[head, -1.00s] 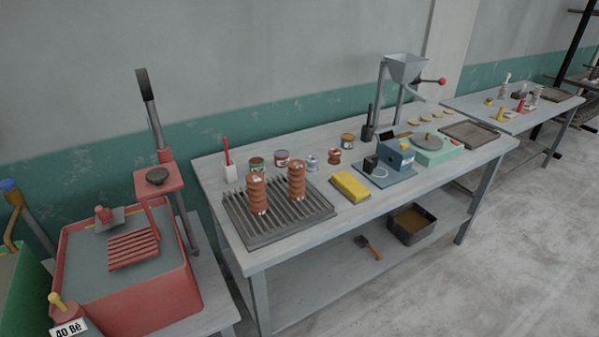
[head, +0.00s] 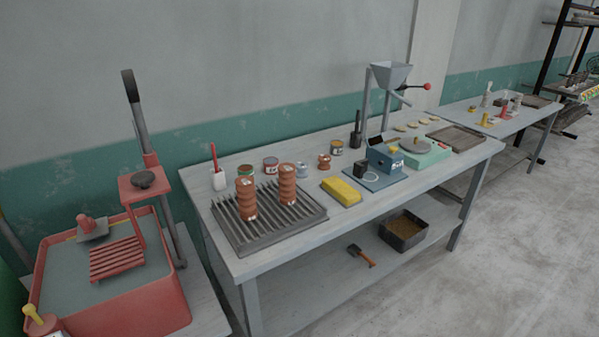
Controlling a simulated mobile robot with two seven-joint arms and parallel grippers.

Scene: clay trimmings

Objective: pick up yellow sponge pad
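The yellow sponge pad (head: 341,190) lies flat near the front edge of the grey workbench (head: 300,244), in the head view. It sits just right of the ribbed dark rack and left of a blue device. Its top and front side are in plain sight. Neither of my grippers is in view.
Two ridged brown cylinders (head: 246,198) stand on the ribbed rack (head: 268,232). Small cans (head: 271,165) stand behind the pad. A blue device (head: 384,160) is to its right. A red tub with a lever press (head: 110,305) stands at left. Open floor (head: 480,270) lies at right.

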